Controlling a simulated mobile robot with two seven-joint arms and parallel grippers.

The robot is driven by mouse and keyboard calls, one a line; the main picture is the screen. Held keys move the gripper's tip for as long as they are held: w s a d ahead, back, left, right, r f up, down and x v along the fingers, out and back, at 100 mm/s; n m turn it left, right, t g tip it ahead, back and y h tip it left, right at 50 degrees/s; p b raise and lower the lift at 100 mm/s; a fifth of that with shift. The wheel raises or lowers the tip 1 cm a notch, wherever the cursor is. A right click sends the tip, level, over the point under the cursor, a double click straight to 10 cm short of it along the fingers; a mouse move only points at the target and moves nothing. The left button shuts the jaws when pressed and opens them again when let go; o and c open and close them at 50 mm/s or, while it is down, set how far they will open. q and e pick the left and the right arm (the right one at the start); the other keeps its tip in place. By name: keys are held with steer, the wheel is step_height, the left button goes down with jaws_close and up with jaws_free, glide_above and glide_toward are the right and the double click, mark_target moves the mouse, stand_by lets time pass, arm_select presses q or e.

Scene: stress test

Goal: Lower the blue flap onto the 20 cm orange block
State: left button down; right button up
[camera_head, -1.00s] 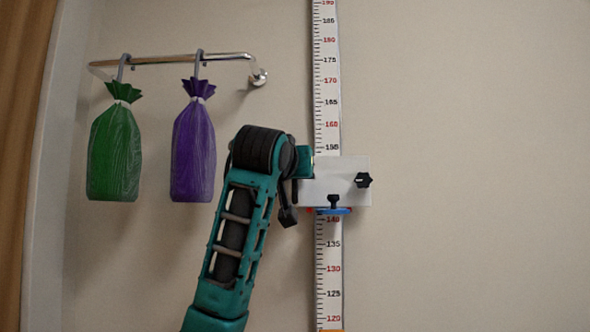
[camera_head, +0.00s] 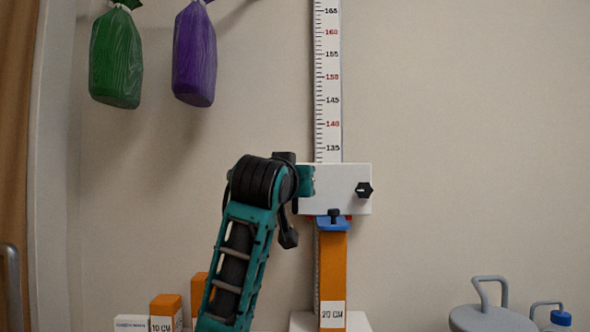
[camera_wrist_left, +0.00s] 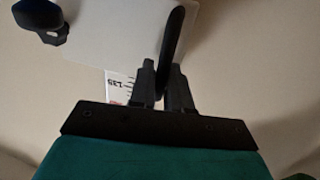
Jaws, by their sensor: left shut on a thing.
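The blue flap (camera_head: 333,223) sticks out under a white sliding plate (camera_head: 335,178) on a vertical measuring scale (camera_head: 328,80). The orange block (camera_head: 332,268), labelled 20 CM, stands upright directly below. The flap's lower edge meets the block's top in the picture; I cannot tell whether they touch or a thin gap is left. In the left wrist view my left gripper (camera_wrist_left: 163,72) is shut on a black handle (camera_wrist_left: 173,42) beside the white plate. In the head view its fingers are mostly hidden at the plate's left edge. My right gripper is not in view.
A black knob (camera_head: 364,190) sits on the plate's right side. Shorter orange blocks (camera_head: 165,308) stand at the lower left. Grey weights (camera_head: 490,315) and a blue-capped bottle (camera_head: 560,320) are at the lower right. Green (camera_head: 116,60) and purple (camera_head: 194,55) bags hang upper left.

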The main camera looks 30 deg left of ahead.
arm_select(q)
steer(key=shift+f, duration=0.45)
steer(key=c, duration=1.3)
jaws_free()
steer(key=shift+o, duration=0.2)
steer(key=shift+r, duration=0.1)
steer(key=shift+s, duration=0.15)
steer(key=v, duration=1.2)
steer(key=shift+s+d, duration=0.25)
steer(key=shift+s, duration=0.05)
